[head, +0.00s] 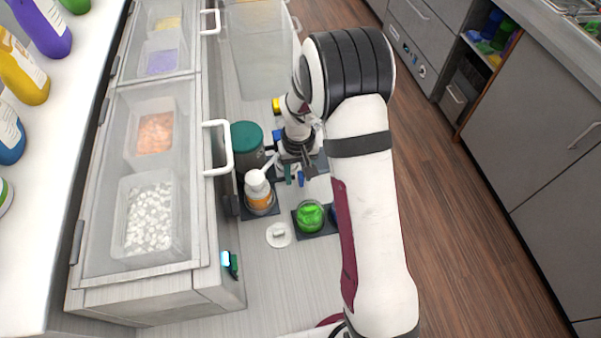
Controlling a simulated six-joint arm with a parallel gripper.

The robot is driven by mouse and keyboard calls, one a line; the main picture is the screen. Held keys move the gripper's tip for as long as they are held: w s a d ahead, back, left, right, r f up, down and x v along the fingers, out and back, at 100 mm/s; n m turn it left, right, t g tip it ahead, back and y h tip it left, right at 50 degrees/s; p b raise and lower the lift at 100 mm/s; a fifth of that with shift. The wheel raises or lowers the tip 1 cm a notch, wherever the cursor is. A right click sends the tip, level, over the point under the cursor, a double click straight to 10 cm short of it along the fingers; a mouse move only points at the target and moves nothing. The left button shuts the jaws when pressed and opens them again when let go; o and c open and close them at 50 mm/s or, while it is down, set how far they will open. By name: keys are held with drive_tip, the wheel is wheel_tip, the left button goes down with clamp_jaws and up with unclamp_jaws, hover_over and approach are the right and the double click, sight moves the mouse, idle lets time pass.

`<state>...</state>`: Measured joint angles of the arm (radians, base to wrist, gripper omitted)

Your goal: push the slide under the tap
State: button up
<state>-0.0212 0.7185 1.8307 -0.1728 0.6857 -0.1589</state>
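My gripper (296,178) points down over the work surface, left of my arm's white link. Its fingertips are small and dark here, so I cannot tell whether they are apart or hold anything. A dark canister with a teal lid (247,135) stands to its left. I cannot clearly make out a tap or a slide; the area around and behind my gripper is partly hidden by my arm. A dark square base (301,231) bears a green-filled cup (311,216), in front of my gripper.
A white pump bottle with an orange label (259,190) stands left of my gripper. A white round lid (279,235) lies near the green cup. Lidded bins with handles (218,150) line the left. The counter's front part (285,285) is mostly clear.

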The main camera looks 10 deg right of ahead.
wheel_tip(320, 180, up, 16)
idle(0.5)
drive_tip(key=shift+f, duration=0.15)
drive_tip(key=s+r+m, duration=0.1)
drive_tip(key=s+m, duration=0.1)
drive_tip(key=s, duration=0.7)
drive_tip(key=s+a+r+m+y, duration=0.1)
drive_tip(key=s, duration=0.8)
drive_tip(key=s+a+r+m, duration=0.1)
drive_tip(key=s+m, duration=0.1)
drive_tip(key=s, duration=0.7)
drive_tip(key=shift+s+a+r+m+y, duration=0.2)
drive_tip(key=shift+a+r+m+y, duration=0.1)
drive_tip(key=shift+y, duration=0.1)
